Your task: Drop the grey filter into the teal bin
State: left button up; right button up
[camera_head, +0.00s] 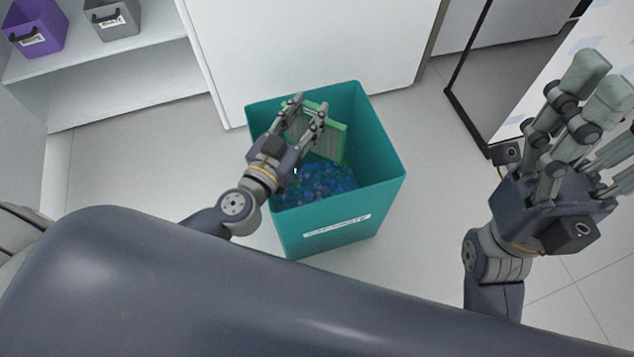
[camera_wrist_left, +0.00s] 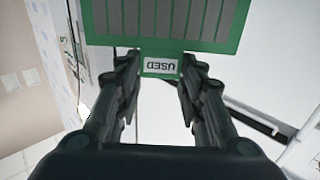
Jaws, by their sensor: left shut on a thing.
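The filter (camera_head: 330,138) has grey pleats in a green frame. It also shows in the left wrist view (camera_wrist_left: 165,20), with a white tag reading "USED". My left gripper (camera_head: 305,110) is shut on the filter at its tag edge and holds it tilted over the mouth of the teal bin (camera_head: 335,238). In the head view the filter overlaps the bin's opening; how far it is above or inside the rim is hard to tell. My right gripper (camera_head: 598,125) is raised at the right, apart from the bin, with its fingers spread and nothing between them.
Blue and mixed-coloured bits (camera_head: 318,185) lie in the bin. A white cabinet front (camera_head: 310,45) stands behind it. A purple bin (camera_head: 37,28) and a grey bin (camera_head: 112,18) sit on a shelf (camera_head: 120,75) at the upper left. Floor is clear on both sides.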

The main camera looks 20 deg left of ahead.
pick_arm(q)
jog(key=o, duration=1.3)
jog(key=s, duration=0.4)
jog(key=s+a, duration=0.1)
jog(key=s, duration=0.3)
jog(key=s+a, duration=0.1)
jog(key=s, duration=0.2)
jog(key=shift+s+a, duration=0.2)
jog(key=shift+s, duration=0.2)
